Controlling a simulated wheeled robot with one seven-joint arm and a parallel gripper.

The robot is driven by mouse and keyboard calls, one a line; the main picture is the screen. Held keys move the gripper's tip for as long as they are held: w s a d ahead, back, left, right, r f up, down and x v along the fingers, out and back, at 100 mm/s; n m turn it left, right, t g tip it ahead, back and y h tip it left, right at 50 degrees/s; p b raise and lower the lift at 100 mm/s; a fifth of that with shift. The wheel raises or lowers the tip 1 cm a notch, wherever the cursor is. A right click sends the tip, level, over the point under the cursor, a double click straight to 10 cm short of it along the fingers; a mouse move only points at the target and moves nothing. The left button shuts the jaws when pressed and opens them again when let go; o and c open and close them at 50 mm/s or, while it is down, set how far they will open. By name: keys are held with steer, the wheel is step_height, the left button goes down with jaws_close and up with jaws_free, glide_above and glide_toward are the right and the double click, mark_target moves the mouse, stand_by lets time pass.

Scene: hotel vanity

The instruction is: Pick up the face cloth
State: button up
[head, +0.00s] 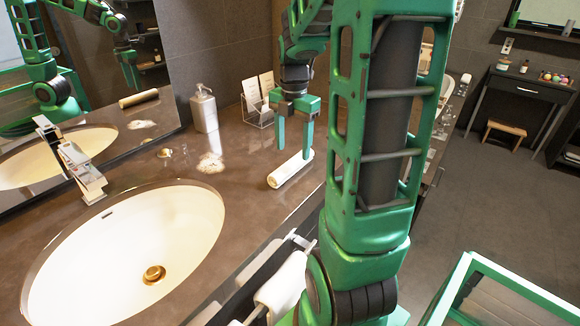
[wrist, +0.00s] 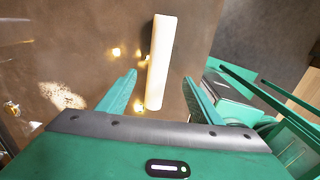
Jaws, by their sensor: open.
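A rolled white face cloth (head: 290,170) lies on the brown vanity counter, to the right of the sink. In the wrist view the rolled cloth (wrist: 160,62) runs away from me, its near end between my fingertips in the picture. My gripper (head: 294,133) is green, points down and is open above the cloth. Its fingers also show in the wrist view (wrist: 160,85), one on each side of the roll, with a gap on both sides. Nothing is between the fingers' grip.
A white oval sink (head: 190,215) with a chrome faucet (head: 80,170) takes up the left. A soap dispenser (head: 204,108) and a card holder (head: 258,110) stand behind the cloth. A white towel (head: 285,285) hangs at the counter's front. Bare counter surrounds the cloth.

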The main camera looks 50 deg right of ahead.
mark_target(292, 159)
steer(key=shift+w+d+f, duration=0.1)
steer(key=shift+f, duration=1.25)
steer(key=shift+w+d+f, duration=0.1)
steer(key=shift+f, duration=1.25)
steer(key=c, duration=1.1)
